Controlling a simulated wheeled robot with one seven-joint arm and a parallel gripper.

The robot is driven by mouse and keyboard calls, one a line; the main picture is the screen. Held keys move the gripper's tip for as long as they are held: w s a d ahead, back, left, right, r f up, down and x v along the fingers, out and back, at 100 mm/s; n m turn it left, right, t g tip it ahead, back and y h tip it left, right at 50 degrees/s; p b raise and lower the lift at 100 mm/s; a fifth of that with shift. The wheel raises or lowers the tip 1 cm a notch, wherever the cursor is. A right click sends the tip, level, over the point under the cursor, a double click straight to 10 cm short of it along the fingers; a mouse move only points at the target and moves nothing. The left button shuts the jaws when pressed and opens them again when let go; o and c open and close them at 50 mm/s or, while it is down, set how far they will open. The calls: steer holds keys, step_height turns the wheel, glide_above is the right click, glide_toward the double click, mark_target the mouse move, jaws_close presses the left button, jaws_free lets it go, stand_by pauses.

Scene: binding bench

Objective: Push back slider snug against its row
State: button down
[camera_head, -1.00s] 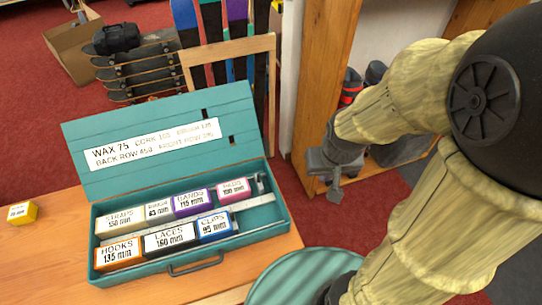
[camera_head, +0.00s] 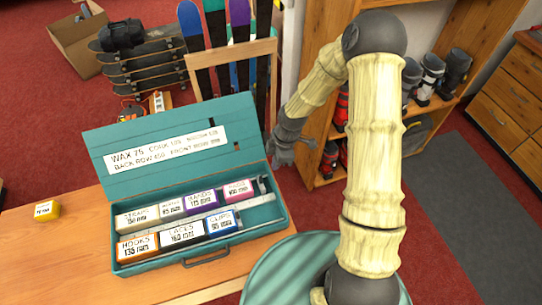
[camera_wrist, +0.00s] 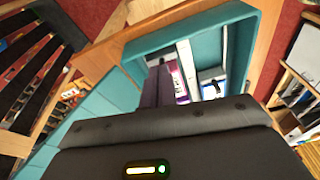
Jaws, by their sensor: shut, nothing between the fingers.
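The teal box (camera_head: 200,258) stands open on the bench, with labelled blocks in two rows. The back row runs from a cream straps block (camera_head: 137,218) through a bands block (camera_head: 201,202) to a pink pads block (camera_head: 238,190). The metal back slider (camera_head: 263,186) stands near the pads block's right side; I cannot tell if they touch. The front row has hooks, laces and clips blocks (camera_head: 221,223). My gripper (camera_head: 273,163) is shut and empty, near the box's back right corner. In the wrist view its fingers (camera_wrist: 157,85) point toward the box and hide part of it.
The box's raised lid (camera_head: 170,150) leans behind the rows. A small yellow block (camera_head: 46,210) lies on the bench (camera_head: 50,260) at left. A wooden rack with skis and a shelf of boots (camera_head: 430,80) stand behind. A round teal surface (camera_head: 270,270) is in front right.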

mark_target(261, 182)
steer(key=shift+w+a+f+n, duration=0.25)
steer(key=shift+a+f+n, duration=0.35)
steer(key=shift+a+n, duration=0.15)
steer(key=shift+s, duration=0.1)
steer(key=b+x, duration=0.5)
steer(key=x, duration=0.2)
steer(key=shift+a, duration=0.1)
steer(key=shift+a, duration=0.1)
